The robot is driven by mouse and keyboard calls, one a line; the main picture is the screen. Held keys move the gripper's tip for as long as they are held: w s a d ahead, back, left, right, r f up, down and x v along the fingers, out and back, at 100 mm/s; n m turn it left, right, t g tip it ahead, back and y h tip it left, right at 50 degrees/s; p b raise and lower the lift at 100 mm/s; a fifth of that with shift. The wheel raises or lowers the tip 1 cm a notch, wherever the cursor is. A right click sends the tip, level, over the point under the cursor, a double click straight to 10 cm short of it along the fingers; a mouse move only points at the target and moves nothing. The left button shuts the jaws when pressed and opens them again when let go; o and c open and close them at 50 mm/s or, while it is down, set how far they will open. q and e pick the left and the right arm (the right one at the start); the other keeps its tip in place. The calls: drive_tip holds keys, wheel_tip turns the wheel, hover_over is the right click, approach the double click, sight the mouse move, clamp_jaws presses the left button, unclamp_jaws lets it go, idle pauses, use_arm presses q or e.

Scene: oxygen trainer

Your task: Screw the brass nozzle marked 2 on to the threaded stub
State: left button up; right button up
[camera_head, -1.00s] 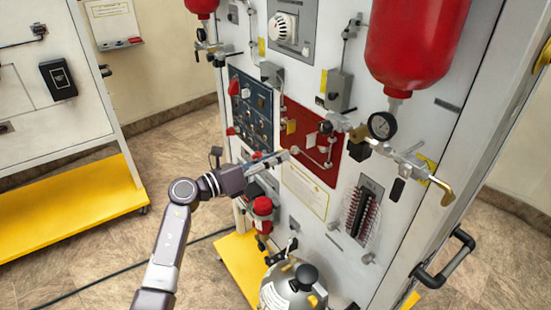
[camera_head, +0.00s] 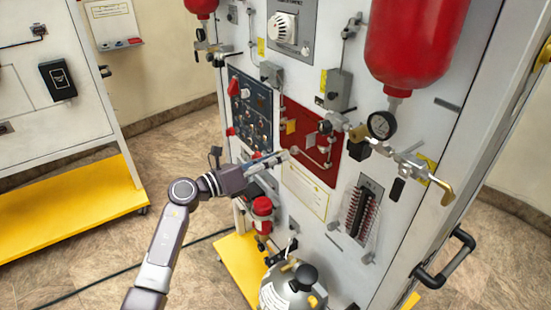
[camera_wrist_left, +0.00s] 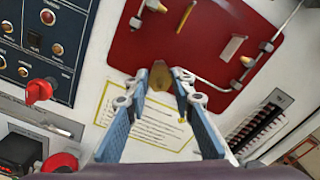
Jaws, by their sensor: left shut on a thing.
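My left gripper (camera_head: 284,156) reaches in from the left, in front of the lower left part of the red panel (camera_head: 322,167). In the left wrist view its blue-padded fingers (camera_wrist_left: 160,80) are shut on a small brass piece, the nozzle (camera_wrist_left: 160,76), held between the fingertips. The number on the nozzle cannot be read. I cannot tell which is the threaded stub. My right gripper is not in view.
A blue switch panel (camera_head: 262,121) with red knobs is left of the red panel. A yellow-framed notice (camera_head: 305,192) is below. A pressure gauge (camera_head: 382,125) and brass pipework stick out at the right. A metal cylinder (camera_head: 290,290) stands below.

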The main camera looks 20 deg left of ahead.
use_arm(q)
drive_tip(key=shift+x, duration=0.9)
idle(0.3)
drive_tip(key=m+b, duration=0.2)
drive_tip(key=b, duration=0.2)
drive_tip(key=shift+f, duration=0.2)
drive_tip(key=shift+r+m+b, duration=0.1)
drive_tip(key=shift+m+b, duration=0.25)
drive_tip(key=shift+m, duration=0.15)
drive_tip(key=shift+r, duration=0.25)
